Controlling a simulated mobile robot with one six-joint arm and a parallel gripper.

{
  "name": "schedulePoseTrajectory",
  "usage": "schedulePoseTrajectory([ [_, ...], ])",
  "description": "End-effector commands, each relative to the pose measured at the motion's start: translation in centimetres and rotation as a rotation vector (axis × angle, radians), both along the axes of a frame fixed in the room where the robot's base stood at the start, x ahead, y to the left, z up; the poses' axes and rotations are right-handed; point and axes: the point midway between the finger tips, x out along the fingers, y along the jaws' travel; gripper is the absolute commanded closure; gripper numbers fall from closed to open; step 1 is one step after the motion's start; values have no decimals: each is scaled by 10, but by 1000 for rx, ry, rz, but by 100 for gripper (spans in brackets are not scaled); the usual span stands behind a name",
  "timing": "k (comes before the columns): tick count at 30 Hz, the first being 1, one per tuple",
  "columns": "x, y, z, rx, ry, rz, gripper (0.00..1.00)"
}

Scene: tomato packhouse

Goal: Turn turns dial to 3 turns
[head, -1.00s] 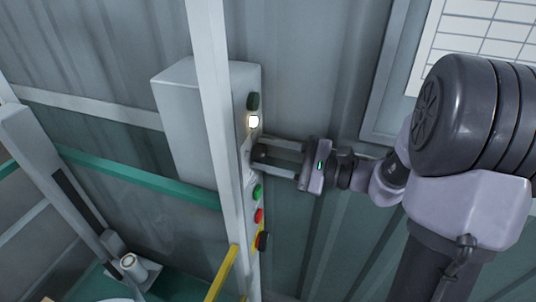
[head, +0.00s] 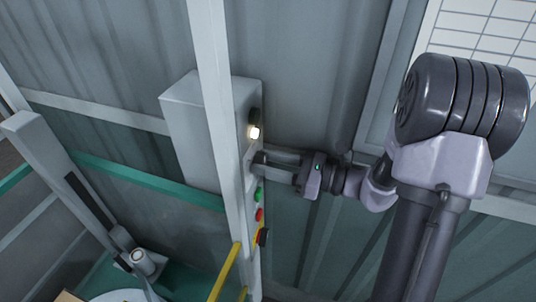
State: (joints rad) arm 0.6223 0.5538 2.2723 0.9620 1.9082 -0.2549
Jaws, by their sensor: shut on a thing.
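A pale grey control box (head: 196,130) stands behind a white upright post, with its panel facing right. On the panel are a dark knob with a lit white lamp (head: 254,132) below it, then a green button (head: 259,194), a red button (head: 259,214) and a red and black stop button (head: 262,237). My gripper (head: 262,165) reaches in from the right, between the lamp and the green button. Its fingers are shut on a small part of the panel there, which I take for the turns dial. The dial's face and its marks are hidden by the fingers and too small to read.
The white post (head: 219,120) stands close in front of the box. A yellow bar (head: 225,271) and a green rail (head: 145,181) lie lower left. A white sheet with a grid (head: 480,35) hangs at upper right.

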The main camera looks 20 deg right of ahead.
Motion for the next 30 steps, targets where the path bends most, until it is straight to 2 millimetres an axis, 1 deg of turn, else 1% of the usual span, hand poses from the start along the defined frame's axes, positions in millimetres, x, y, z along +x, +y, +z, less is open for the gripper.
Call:
schedulePoseTrajectory([
  [1,0,0,2,16,24,1,100],
  [6,0,0,2,63,89,0,100],
  [12,0,0,0,94,132,0,100],
  [28,0,0,-1,106,147,0,100],
  [29,0,0,-1,106,147,0,55],
  [30,0,0,-1,106,147,0,47],
])
